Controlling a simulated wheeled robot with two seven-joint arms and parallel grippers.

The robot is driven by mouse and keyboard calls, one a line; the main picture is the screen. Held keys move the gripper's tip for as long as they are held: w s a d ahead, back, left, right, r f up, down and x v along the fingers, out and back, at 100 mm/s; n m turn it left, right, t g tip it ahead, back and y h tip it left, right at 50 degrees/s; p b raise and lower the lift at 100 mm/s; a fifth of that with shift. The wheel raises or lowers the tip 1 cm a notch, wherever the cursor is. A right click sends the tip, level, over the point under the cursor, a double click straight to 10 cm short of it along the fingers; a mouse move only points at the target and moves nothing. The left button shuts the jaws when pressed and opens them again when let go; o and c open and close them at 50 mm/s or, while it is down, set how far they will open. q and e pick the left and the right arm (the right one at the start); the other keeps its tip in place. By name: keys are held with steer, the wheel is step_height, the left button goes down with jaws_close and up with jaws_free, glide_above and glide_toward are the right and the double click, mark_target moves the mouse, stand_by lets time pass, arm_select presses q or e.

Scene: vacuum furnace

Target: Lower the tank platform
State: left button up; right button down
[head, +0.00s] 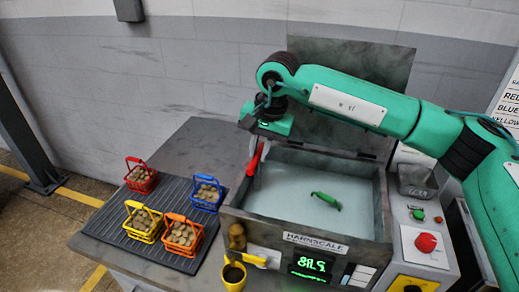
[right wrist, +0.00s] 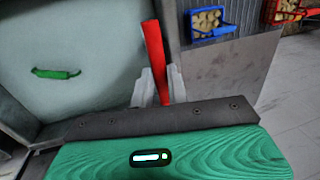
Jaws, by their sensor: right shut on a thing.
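The tank (head: 383,207) is a dark-rimmed box with a pale, flat inside surface; I cannot tell whether this is the platform or liquid. A green pepper-shaped thing (head: 326,200) lies in it, and it also shows in the right wrist view (right wrist: 55,73). A red lever (head: 256,159) stands at the tank's left edge. My right gripper (right wrist: 158,88) is shut on this red lever (right wrist: 154,45), which rises between its fingers. In the head view the wrist partly hides the fingers. My left gripper is not in view.
Left of the tank, a dark ribbed mat (head: 127,243) holds red, blue, yellow and orange baskets of brownish lumps. A yellow cup (head: 233,279) stands at the front. A green display (head: 311,265) and a red knob (head: 426,242) are on the machine. A raised lid (head: 350,62) stands behind.

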steer(key=c, duration=1.4)
jaws_free()
steer(key=shift+f, duration=0.3)
steer(key=shift+o, duration=0.2)
